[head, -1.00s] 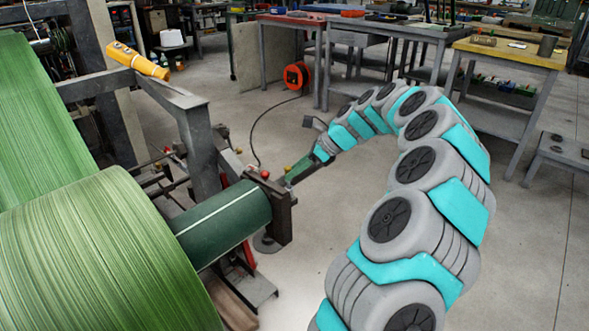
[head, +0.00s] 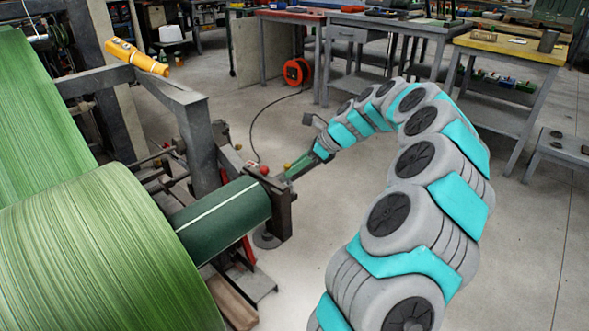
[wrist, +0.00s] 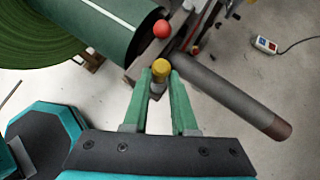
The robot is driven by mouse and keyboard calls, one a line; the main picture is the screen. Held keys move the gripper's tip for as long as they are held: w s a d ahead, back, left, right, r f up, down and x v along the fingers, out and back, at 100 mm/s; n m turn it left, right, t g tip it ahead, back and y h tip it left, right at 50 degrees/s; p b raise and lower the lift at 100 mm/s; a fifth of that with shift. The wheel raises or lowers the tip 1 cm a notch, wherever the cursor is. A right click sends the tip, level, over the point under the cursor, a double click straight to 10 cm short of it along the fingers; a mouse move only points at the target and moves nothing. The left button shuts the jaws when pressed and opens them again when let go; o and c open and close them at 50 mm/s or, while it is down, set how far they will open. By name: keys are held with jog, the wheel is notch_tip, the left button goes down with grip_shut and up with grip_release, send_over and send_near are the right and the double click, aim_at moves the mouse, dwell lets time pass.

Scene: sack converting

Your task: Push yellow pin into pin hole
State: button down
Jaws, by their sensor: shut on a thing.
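The yellow pin (wrist: 160,68) has a round yellow head over a metallic shank, and it sits between my fingertips. My gripper (wrist: 159,84) has green fingers and is shut on the pin. In the head view the yellow head (head: 287,167) is small, at the tip of my gripper (head: 291,171), beside the dark end bracket (head: 282,207) of the green roll's shaft. The pin hole is hidden or too small to make out. I cannot tell whether the pin's lower end is touching or inside anything.
A red ball knob (wrist: 162,28) stands just beyond the pin. A dark green cylinder (head: 222,221) and large green roll (head: 100,255) lie left. A grey bar (wrist: 235,95) runs right of my fingers. Open floor (head: 300,225) lies in front.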

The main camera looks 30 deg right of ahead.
notch_tip(320, 180, up, 5)
jog(key=shift+w+f, duration=0.1)
jog(key=shift+f, duration=0.1)
dwell(0.7)
dwell(0.4)
